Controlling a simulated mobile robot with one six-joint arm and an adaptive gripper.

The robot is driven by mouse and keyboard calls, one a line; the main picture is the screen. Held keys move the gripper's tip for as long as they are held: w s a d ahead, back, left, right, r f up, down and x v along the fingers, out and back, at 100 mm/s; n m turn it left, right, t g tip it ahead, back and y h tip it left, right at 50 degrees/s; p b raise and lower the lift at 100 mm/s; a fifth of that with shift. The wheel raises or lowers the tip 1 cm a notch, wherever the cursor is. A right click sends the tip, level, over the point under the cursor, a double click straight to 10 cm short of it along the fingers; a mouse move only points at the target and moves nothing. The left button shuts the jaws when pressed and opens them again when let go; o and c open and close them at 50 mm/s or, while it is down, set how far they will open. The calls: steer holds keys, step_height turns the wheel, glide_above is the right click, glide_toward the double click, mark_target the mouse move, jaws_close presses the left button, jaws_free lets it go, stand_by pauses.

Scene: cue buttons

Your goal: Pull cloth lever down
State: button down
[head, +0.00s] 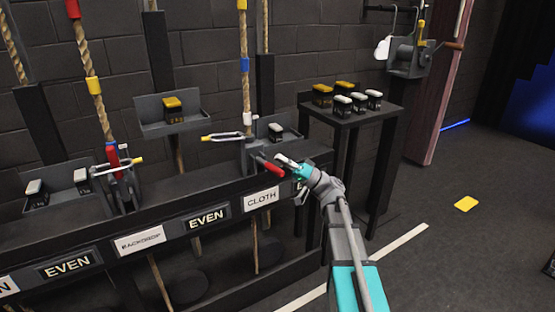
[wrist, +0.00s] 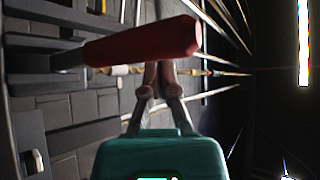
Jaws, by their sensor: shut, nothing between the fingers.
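The cloth lever has a red handle (head: 267,165) that sticks out from the rail above the CLOTH label (head: 261,197), sloping down to the right. My gripper (head: 285,161) is at the handle's outer end in the head view. In the wrist view the red handle (wrist: 145,43) crosses above my gripper (wrist: 159,73). The two fingers are together with nothing held between them, and the handle hides their tips. I cannot tell whether they touch the handle.
A forked metal clip (head: 222,137) sits left of the cloth lever. The backdrop lever (head: 113,158) stands upright farther left. A dark table (head: 352,118) with several yellow and pale weights stands behind my arm. The floor at right is mostly clear, with a yellow marker (head: 466,204).

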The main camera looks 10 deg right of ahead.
steer(key=shift+s+d+f+b, duration=0.1)
steer(key=shift+s+f+b, duration=0.05)
steer(key=shift+f+b, duration=0.3)
steer(key=shift+s+f+b, duration=0.15)
steer(key=shift+f+b, duration=0.05)
steer(key=shift+f, duration=0.3)
steer(key=shift+r, duration=0.1)
steer(key=shift+w+d+r+p, duration=0.65)
steer(key=shift+d+r+p, duration=0.2)
steer(key=shift+r+p, duration=1)
steer(key=w+d+f+b, duration=0.1)
steer(key=d+f+b, duration=0.6)
steer(key=shift+f, duration=0.3)
steer(key=shift+a, duration=0.15)
